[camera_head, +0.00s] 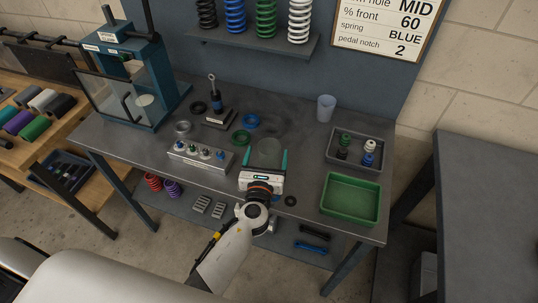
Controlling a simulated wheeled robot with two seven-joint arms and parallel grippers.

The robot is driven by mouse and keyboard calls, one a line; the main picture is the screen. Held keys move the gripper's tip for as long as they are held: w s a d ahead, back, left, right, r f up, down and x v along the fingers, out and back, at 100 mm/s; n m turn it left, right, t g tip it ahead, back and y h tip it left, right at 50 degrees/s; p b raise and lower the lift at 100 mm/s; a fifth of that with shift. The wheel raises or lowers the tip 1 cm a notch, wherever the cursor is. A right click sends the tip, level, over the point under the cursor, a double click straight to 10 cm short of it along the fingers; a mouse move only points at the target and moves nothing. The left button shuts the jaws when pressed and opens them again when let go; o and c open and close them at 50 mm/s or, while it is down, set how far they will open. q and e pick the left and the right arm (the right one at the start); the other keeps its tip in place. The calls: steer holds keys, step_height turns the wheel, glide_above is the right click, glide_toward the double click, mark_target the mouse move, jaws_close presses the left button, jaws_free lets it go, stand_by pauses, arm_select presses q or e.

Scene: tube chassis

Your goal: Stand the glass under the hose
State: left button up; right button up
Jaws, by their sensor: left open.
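My left gripper (269,160) reaches over the front middle of the grey workbench, its two teal fingers apart. I cannot make out a hose for certain. My right gripper is out of view.
A green tray (350,221) lies at the bench's right front, below a dark tray (338,155) of small parts. A grey block (190,166) with fittings sits left of the gripper. A blue framed machine (120,125) stands at the left. Loose rings lie mid-bench.

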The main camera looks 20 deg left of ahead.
mark_target(270, 141)
arm_select(q)
steer(key=w, duration=0.3)
steer(key=w+f, duration=0.1)
steer(key=w, duration=0.1)
steer(key=shift+w+a, duration=0.25)
steer(key=shift+a, duration=0.1)
steer(key=shift+s+r, duration=0.1)
steer(key=shift+c, duration=0.3)
steer(key=c, duration=1.1)
